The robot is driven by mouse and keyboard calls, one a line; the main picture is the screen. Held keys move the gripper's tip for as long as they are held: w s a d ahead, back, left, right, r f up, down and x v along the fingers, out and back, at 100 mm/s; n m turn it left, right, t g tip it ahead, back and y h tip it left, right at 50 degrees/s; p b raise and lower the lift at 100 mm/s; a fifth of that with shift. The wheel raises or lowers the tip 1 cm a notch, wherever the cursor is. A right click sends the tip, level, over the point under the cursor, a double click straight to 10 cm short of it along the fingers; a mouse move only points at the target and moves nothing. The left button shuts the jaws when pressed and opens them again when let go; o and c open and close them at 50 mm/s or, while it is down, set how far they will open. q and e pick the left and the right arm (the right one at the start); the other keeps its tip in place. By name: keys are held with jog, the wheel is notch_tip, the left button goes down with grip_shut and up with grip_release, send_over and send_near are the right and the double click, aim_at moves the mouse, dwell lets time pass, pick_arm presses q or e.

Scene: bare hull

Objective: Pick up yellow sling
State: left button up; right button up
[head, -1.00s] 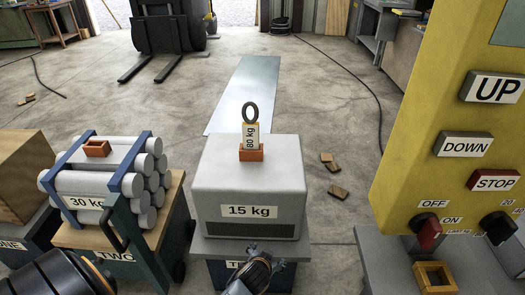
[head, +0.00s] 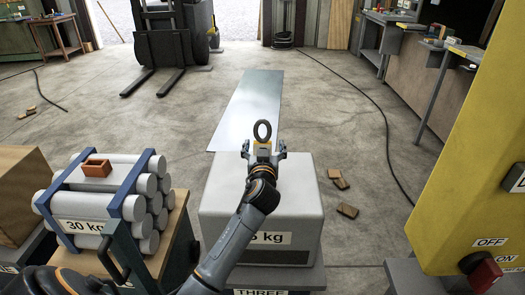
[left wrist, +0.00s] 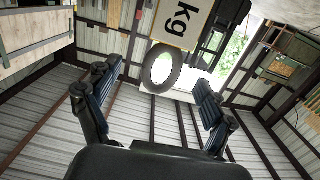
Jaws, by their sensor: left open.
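The yellow sling (head: 263,150) stands upright above the grey 15 kg box (head: 225,190), with a dark ring (head: 255,131) at its top. My left gripper (head: 264,155) is open, one finger on each side of the sling in the head view. The fingers and wrist hide the sling's lower part and its orange holder. In the left wrist view the sling's label (left wrist: 183,20) and ring (left wrist: 149,70) appear beyond and between the open fingers (left wrist: 156,85). I cannot tell whether a finger touches it. My right gripper is out of view.
A bundle of grey 30 kg cylinders (head: 105,207) with an orange holder (head: 97,168) stands left of the box. A yellow control panel (head: 475,180) with a red switch stands right. A forklift (head: 172,45), a cable (head: 385,130) and loose blocks (head: 340,182) are on the floor behind.

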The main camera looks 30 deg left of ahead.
aim_at(262, 137)
pick_arm(q)
jog(key=shift+a+p+x, duration=0.15)
jog(key=shift+p+x, duration=0.1)
jog(key=shift+x, duration=1.35)
jog(key=shift+a+p+x, duration=0.15)
jog(key=shift+p+x, duration=0.05)
jog(key=shift+x, duration=1.35)
jog(key=shift+s, duration=0.2)
grip_shut()
jog(key=shift+r, duration=0.1)
